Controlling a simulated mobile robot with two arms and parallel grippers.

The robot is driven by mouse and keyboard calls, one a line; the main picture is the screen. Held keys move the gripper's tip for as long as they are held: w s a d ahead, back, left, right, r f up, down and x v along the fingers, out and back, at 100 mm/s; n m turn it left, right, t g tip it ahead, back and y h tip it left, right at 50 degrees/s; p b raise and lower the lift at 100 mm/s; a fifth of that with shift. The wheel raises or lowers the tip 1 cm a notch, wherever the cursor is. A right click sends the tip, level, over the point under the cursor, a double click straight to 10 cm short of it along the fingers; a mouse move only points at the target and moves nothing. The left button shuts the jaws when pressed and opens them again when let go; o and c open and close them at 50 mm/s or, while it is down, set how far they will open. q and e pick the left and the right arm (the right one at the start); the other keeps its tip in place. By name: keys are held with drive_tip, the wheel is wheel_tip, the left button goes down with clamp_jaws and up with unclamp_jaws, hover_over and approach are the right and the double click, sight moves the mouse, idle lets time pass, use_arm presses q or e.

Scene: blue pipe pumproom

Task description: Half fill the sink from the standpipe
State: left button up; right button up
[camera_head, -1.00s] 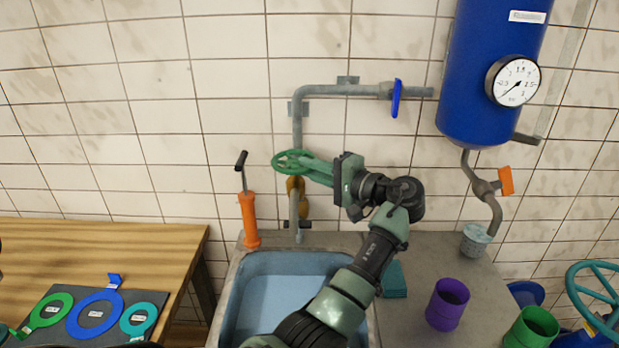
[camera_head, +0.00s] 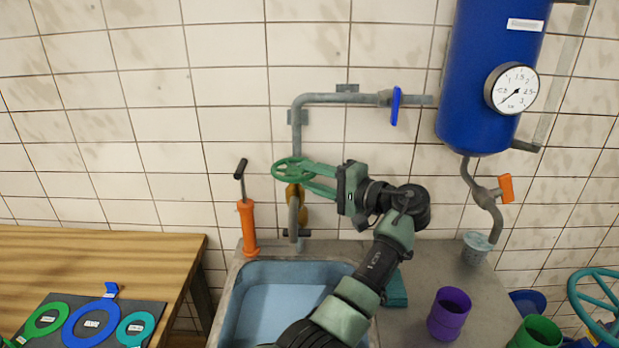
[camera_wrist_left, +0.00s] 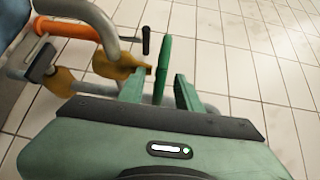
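The standpipe (camera_head: 297,125) is a grey pipe on the tiled wall, with a green handwheel (camera_head: 292,168) and a brass valve body (camera_head: 294,196) above the sink. The sink (camera_head: 249,274) has a pale blue inside; I cannot tell the water level, and my arm hides its right part. My left gripper (camera_head: 308,178) is at the right side of the green handwheel, its fingers spread. In the left wrist view the wheel (camera_wrist_left: 164,66) stands edge-on between the parted fingertips (camera_wrist_left: 157,84), with visible gaps. My right gripper is not in view.
An orange hand pump (camera_head: 247,228) stands behind the sink's left corner. A blue valve handle (camera_head: 396,106) is on the upper pipe. A blue tank (camera_head: 487,75) with a gauge (camera_head: 511,89) hangs right. Purple (camera_head: 449,313) and green (camera_head: 536,332) cups stand at the right.

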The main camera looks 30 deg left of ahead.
use_arm(q)
drive_tip(key=d+b, duration=0.2)
drive_tip(key=d, duration=0.4)
drive_tip(key=shift+s+d+r, duration=0.2)
drive_tip(key=shift+s+d, duration=0.1)
drive_tip(key=shift+d, duration=0.1)
idle(0.3)
